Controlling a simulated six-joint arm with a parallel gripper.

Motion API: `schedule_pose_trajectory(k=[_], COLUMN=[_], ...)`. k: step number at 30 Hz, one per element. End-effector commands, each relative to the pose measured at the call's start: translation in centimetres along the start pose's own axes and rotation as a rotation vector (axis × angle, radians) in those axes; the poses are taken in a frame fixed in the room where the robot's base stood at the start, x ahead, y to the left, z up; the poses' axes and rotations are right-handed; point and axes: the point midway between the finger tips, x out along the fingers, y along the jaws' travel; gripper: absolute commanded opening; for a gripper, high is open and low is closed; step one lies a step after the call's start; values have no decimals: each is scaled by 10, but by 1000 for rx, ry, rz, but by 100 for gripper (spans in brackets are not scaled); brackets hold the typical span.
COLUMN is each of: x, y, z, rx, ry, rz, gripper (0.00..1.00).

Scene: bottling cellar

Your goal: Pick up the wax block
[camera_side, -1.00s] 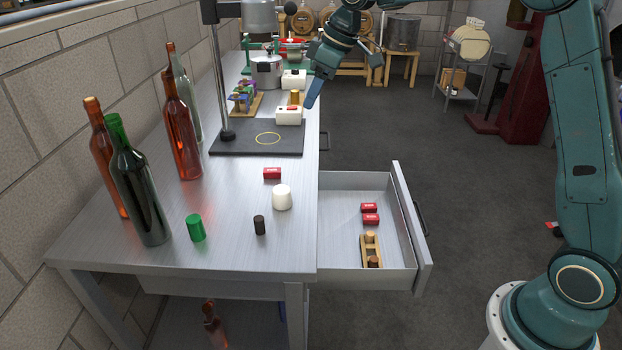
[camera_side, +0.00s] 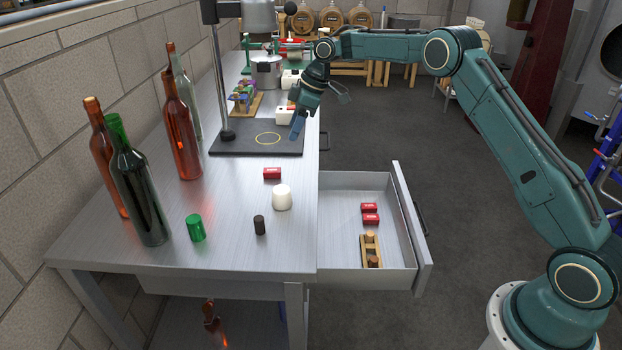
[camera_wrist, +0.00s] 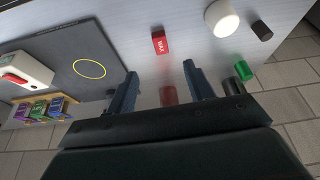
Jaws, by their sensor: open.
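The red wax block (camera_side: 272,173) lies on the metal bench top, between the dark board and a white cylinder. In the wrist view the red block (camera_wrist: 159,43) shows its WAX label and sits ahead of the gap between my fingers. My gripper (camera_side: 297,132) is above the right part of the dark board, farther back than the block and apart from it. In the wrist view my gripper (camera_wrist: 160,69) is open with nothing between its fingers.
A white cylinder (camera_side: 282,198), a dark stopper (camera_side: 259,225) and a green cap (camera_side: 195,228) stand near the block. Several bottles (camera_side: 181,130) stand at left. A stand post (camera_side: 220,80) rises from the dark board (camera_side: 240,145).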

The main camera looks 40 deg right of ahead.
Motion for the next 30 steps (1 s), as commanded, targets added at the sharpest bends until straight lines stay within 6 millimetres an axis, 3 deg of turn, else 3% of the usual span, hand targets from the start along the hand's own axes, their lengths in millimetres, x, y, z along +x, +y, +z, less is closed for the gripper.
schedule_pose_trajectory(k=[8,21,30], x=[19,78,86], y=[-1,-1,0], z=[0,0,0], rx=[1,0,1], ry=[-1,0,0], rz=[-3,-1,1], gripper=[53,53,53])
